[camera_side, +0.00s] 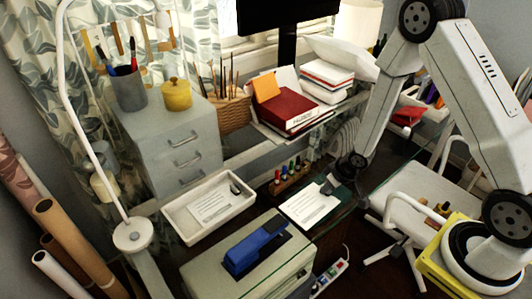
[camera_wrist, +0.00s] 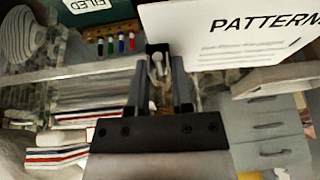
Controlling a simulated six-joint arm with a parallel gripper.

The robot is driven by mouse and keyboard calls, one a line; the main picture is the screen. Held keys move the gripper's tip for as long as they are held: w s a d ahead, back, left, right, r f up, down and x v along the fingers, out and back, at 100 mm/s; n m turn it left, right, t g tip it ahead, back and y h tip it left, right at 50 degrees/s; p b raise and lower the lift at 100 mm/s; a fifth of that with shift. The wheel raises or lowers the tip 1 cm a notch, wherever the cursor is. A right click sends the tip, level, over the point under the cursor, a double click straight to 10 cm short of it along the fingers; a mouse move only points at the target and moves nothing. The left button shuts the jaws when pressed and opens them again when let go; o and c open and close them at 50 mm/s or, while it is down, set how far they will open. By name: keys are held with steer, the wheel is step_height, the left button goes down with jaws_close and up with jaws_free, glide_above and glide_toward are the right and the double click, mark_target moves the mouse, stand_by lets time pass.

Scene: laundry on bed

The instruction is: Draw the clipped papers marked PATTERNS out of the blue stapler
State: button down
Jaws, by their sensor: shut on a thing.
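The clipped papers marked PATTERNS (camera_wrist: 235,32) fill the upper right of the wrist view. In the side view the white sheet (camera_side: 308,207) lies below and left of my gripper (camera_side: 331,184), with a dark clip at its upper edge. My gripper also shows in the wrist view (camera_wrist: 160,58), its fingers closed at the dark clip. The blue stapler (camera_side: 254,249) rests on a pale box to the left of the papers. A clear gap shows between stapler and papers in the side view. The stapler is not in the wrist view.
A dark green FILED surface (camera_wrist: 88,6) is beside the papers. A white tray (camera_side: 178,224) holds another clipped sheet. A pen rack (camera_side: 287,179) stands behind the papers. Grey drawers (camera_side: 180,150) and a red book (camera_side: 290,109) are farther back. Power strip at front (camera_side: 328,279).

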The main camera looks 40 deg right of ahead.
steer(key=shift+r, duration=3.2)
